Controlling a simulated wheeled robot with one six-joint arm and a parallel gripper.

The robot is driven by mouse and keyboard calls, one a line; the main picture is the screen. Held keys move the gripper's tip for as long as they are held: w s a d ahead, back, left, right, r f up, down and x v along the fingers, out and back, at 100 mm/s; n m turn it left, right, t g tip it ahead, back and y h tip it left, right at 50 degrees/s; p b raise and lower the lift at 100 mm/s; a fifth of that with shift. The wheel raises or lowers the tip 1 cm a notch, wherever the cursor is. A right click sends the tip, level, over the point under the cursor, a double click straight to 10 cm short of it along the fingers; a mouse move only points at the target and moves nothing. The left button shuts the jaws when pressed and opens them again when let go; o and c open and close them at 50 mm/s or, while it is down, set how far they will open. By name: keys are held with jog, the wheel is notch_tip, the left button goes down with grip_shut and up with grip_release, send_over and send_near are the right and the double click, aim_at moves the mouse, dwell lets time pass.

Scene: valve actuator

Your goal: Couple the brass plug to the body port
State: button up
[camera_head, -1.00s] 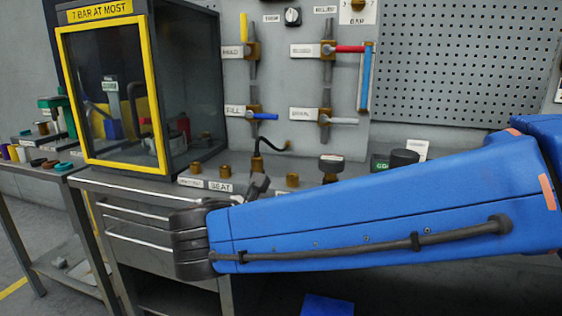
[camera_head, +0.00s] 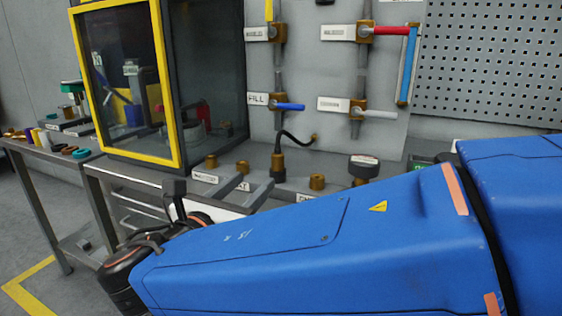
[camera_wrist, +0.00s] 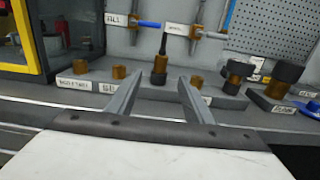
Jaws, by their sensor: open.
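A brass plug (camera_head: 278,161) with a thin black hose stands upright on the bench strip. The hose arcs up from its top and ends in a small brass tip at the right. The plug also shows in the wrist view (camera_wrist: 159,63), straight ahead. My gripper (camera_head: 256,181) is open and empty, low in front of the strip. In the wrist view its two grey fingers (camera_wrist: 161,84) point toward the plug, with the plug beyond and between their tips; they look apart from it. I cannot make out a body port for certain.
A yellow-framed glass cabinet (camera_head: 182,80) stands on the bench at left. Several brass fittings, including one (camera_head: 317,182) to the right, flank the plug. Dark-capped fittings (camera_wrist: 236,72) stand farther right. Valves with blue (camera_head: 289,106) and red (camera_head: 390,30) handles are on the panel behind.

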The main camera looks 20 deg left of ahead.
aim_at(275, 161)
jog(key=w, duration=0.8)
jog(key=shift+w+d, duration=0.1)
jog(key=shift+d, duration=0.2)
jog(key=shift+w+d+r, duration=0.1)
jog(key=shift+w+d, duration=0.05)
jog(key=shift+w, duration=1.25)
jog(key=shift+w+d+r, duration=0.1)
jog(key=shift+w+d, duration=0.05)
jog(key=shift+w, duration=1.2)
grip_shut()
